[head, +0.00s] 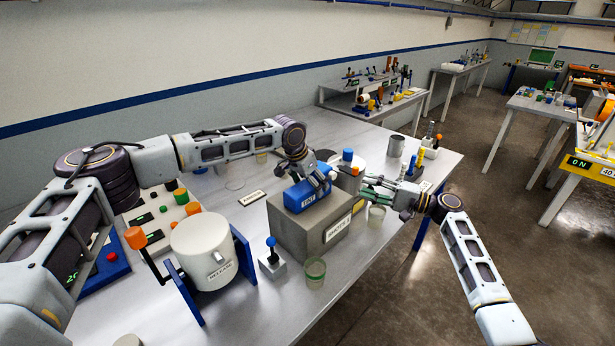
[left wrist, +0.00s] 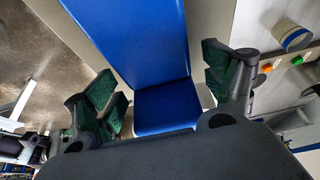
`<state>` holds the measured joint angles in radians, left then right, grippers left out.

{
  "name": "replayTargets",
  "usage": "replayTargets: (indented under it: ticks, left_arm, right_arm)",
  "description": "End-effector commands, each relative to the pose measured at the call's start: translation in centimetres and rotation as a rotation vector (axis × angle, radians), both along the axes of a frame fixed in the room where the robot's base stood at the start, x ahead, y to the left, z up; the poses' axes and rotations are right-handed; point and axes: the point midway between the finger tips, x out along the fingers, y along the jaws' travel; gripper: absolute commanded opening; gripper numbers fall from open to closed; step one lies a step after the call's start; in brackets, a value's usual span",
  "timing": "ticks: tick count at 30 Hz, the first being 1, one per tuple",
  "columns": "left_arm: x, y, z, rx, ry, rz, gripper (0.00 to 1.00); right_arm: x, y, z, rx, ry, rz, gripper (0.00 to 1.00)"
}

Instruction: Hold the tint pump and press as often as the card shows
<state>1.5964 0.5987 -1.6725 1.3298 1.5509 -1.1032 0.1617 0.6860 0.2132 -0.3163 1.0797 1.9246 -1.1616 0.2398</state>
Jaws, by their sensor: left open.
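My left gripper (head: 318,178) is just above and behind the pump in the head view. In the left wrist view its green-padded fingers (left wrist: 160,92) are spread apart, with the blue pump body (left wrist: 160,105) between and beyond them. I cannot tell whether the pads touch it. My right gripper (head: 368,188), with green fingers, is right of the pump near a grey cylinder; its jaw gap is unclear. I cannot make out a card with a press count.
A white drum (head: 203,252) labelled RELEASE stands in a blue frame at the front left. A blue-knobbed lever (head: 271,256) and a greenish cup (head: 315,271) stand in front of the block. A grey can (head: 396,146) stands behind. The table's right edge is close to my right arm.

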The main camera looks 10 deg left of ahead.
Motion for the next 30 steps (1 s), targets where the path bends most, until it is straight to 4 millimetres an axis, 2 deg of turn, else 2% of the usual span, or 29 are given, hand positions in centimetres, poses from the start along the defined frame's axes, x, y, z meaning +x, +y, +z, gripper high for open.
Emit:
replayTargets:
  ticks: [7, 19, 30]
  left_arm:
    - [0.6, -0.4, -1.7, 0.001, 0.001, -0.001, 0.84]
    - [0.7, -0.5, -2.0, 0.000, 0.000, -0.001, 0.84]
    - [0.7, -0.5, -2.1, 0.001, 0.001, -0.001, 0.36]
  right_arm:
    - [0.0, 0.0, 0.0, 0.000, 0.000, 0.000, 0.36]
    - [0.0, 0.0, 0.0, 0.000, 0.000, 0.000, 0.36]
    - [0.0, 0.0, 0.0, 0.000, 0.000, 0.000, 0.36]
